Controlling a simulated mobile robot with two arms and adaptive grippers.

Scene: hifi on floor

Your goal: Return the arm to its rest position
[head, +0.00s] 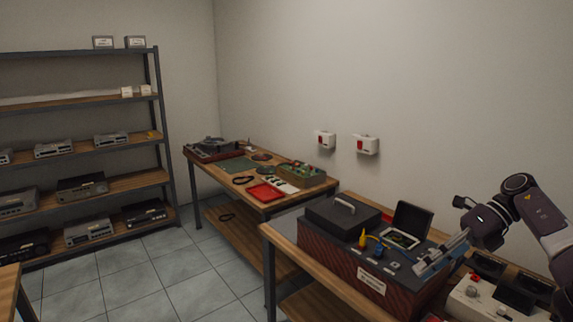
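My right arm (545,215) comes in from the right edge, with its dark wrist above the near bench. My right gripper (428,266) points down and left, over the right end of a dark red-brown box-shaped unit (325,255). The gap between its fingers is not clear at this size, and I cannot tell whether it touches the unit. My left gripper is not in view.
The unit has a handled dark lid (340,214), a yellow plug (363,238) and a blue plug (378,251). A white control box (480,304) sits below my arm. A second bench (285,206) and a shelf rack (163,135) stand farther back. Tiled floor (140,277) is open at left.

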